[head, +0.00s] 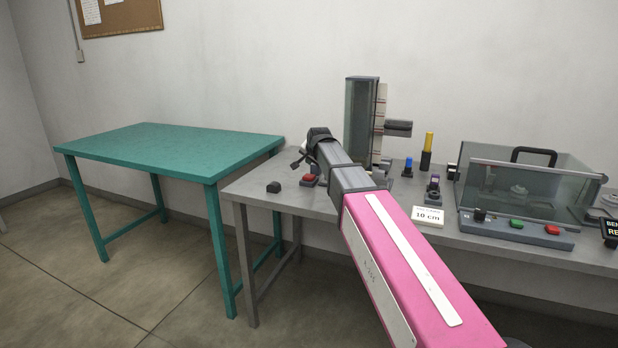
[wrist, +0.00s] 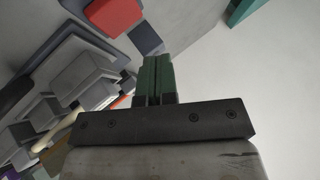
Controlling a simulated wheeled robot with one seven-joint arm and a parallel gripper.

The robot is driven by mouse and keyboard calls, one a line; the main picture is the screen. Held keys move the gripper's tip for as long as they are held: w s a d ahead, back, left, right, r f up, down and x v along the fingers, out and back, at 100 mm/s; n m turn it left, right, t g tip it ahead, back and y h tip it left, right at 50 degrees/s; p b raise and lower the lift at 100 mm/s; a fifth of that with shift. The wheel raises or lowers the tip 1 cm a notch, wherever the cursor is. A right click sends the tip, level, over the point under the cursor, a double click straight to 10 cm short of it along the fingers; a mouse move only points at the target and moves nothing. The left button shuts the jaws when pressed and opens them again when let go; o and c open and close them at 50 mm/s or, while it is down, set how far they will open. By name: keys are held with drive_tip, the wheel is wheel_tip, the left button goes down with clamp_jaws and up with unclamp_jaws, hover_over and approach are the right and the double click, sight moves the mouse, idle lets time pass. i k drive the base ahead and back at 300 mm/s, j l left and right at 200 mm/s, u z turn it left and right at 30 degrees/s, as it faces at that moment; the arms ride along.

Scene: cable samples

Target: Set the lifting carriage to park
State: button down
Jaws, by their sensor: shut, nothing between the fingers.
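A tall upright column (head: 361,115) with glassy sides stands at the back of the grey bench. A pale marked scale strip runs down its right side. A dark grey block (head: 398,128), which looks like the lifting carriage, juts out to the right of the strip. A red button (head: 308,180) on a small dark base sits near the bench's left end; a red button top also shows in the wrist view (wrist: 112,14). My gripper (head: 297,163) is above and beside that button. Its green fingers are together and empty in the wrist view (wrist: 155,62). My arm hides the column's foot.
A clear case (head: 530,175) with a black handle and a panel of green and red buttons stands at the right. A "10 cm" card (head: 428,216) and small blue and yellow-topped parts lie between. A black block (head: 273,187) sits at the left. The teal table (head: 165,150) is bare.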

sight(398, 127)
drive_tip(key=k+l, duration=0.2)
drive_tip(key=k, duration=0.3)
drive_tip(key=k+l, duration=0.2)
drive_tip(key=k, duration=0.25)
